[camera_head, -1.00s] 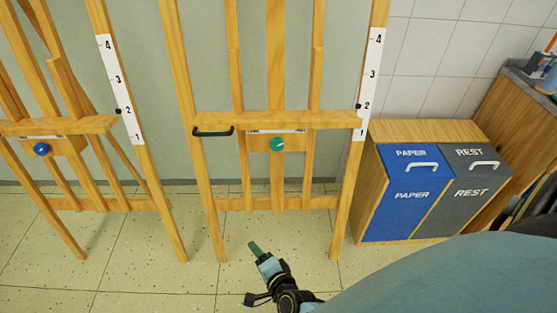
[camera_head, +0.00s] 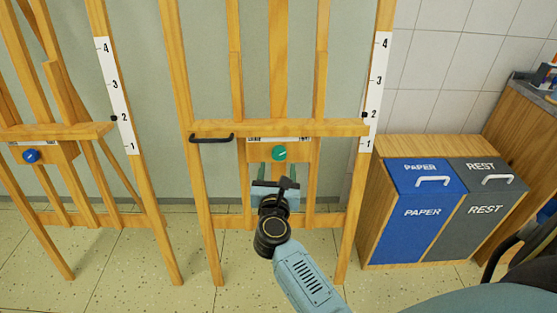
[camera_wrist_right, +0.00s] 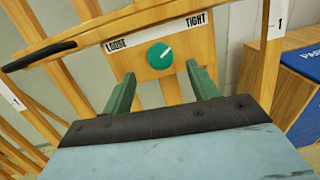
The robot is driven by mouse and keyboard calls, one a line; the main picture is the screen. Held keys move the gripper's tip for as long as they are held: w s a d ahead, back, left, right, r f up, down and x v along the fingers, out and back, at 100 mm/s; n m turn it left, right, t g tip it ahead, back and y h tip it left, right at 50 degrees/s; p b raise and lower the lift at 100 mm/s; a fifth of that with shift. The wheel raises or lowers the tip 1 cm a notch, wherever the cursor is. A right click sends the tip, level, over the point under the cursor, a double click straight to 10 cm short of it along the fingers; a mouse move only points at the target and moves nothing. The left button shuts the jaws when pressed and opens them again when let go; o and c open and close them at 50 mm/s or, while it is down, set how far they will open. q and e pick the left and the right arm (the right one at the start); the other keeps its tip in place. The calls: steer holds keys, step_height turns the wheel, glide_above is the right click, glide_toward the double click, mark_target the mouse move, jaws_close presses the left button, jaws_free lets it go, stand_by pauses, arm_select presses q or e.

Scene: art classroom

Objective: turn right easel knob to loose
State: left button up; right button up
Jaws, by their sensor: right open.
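The right easel (camera_head: 345,130) is wooden and carries a round green knob (camera_head: 279,153) at the middle, under its ledge. In the right wrist view the green knob (camera_wrist_right: 159,55) has a white pointer line aimed up and right, toward the "TIGHT" end of the label (camera_wrist_right: 160,31); "LOOSE" is at the left end. My right gripper (camera_head: 277,174) is just below the knob in the head view. Its two green fingers are spread apart and empty, pointing at the knob, one to each side of it in the wrist view (camera_wrist_right: 163,87). My left gripper is not in view.
A black handle (camera_head: 212,138) sits on the ledge left of the knob. The left easel (camera_head: 60,131) has a blue knob (camera_head: 31,156). Blue paper and grey rest bins (camera_head: 425,205) stand at the right. The floor in front is clear.

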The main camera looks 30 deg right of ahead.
mark_target(279, 156)
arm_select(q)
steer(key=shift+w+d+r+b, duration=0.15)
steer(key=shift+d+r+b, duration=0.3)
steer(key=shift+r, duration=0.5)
arm_select(e)
steer(key=shift+x, duration=2.7)
steer(key=c, duration=1)
